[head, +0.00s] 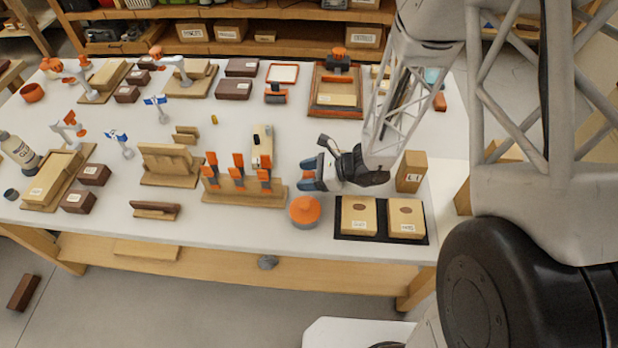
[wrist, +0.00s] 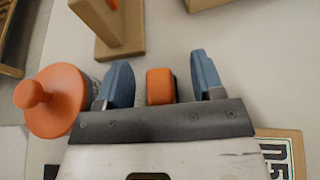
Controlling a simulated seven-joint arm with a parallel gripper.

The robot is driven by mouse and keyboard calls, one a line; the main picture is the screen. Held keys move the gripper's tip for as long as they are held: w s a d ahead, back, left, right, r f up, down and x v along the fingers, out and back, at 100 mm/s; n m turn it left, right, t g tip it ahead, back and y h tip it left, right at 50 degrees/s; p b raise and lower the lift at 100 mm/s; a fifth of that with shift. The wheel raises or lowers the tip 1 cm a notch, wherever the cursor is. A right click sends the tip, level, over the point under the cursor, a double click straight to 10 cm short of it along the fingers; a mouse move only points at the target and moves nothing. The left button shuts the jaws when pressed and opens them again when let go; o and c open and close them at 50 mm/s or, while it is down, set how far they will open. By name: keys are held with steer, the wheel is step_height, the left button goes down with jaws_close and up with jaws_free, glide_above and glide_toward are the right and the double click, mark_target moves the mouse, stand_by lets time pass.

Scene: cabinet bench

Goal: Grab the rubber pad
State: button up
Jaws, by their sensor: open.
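A small orange block (wrist: 160,86) with rounded edges shows between my fingers in the wrist view. It looks like the rubber pad, but I cannot be sure. My gripper (head: 310,174) is open, with blue-grey fingertips low over the bench, right of the clamp rack. In the wrist view, my gripper (wrist: 160,64) has one finger on each side of the block, with a gap at both sides. The block's lower part is hidden by the gripper body.
A round orange-lidded pot (head: 305,210) stands close in front of my gripper; its knob shows in the wrist view (wrist: 32,94). A wooden rack (head: 240,193) with orange clamps is at left. Two labelled boxes (head: 358,217) (head: 406,219) sit on a black tray (head: 382,239). A wooden block (head: 410,171) stands at right.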

mark_target(306, 173)
stand_by(0.5)
steer(key=c, duration=1)
steer(key=shift+r, duration=0.1)
steer(key=shift+r, duration=4.9)
